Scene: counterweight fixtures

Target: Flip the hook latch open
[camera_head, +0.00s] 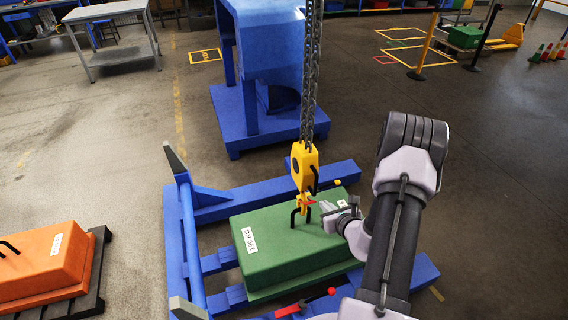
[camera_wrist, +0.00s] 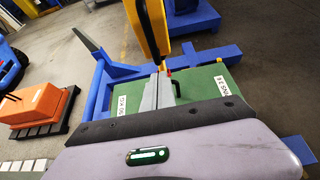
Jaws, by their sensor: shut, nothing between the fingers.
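A yellow crane hook block (camera_head: 303,160) hangs on chains over the green weight (camera_head: 262,250). The hook (camera_head: 304,202) is at the weight's black handle (camera_head: 293,218); I cannot tell whether it passes under it. A small red latch (camera_head: 312,202) shows on the hook's right side. My gripper (camera_head: 326,208) is just right of the hook, shut and empty, close to the latch; contact is not clear. In the wrist view, the shut fingers (camera_wrist: 160,88) point at the hook block (camera_wrist: 153,30), and a bit of red latch (camera_wrist: 168,73) shows just beyond the tips.
The green weight rests on a blue frame (camera_head: 425,275) with an upright bar at left. An orange weight (camera_head: 45,262) sits on a dark pallet at left. A blue machine (camera_head: 265,50) stands behind. A red-handled lever (camera_head: 300,308) is at the front.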

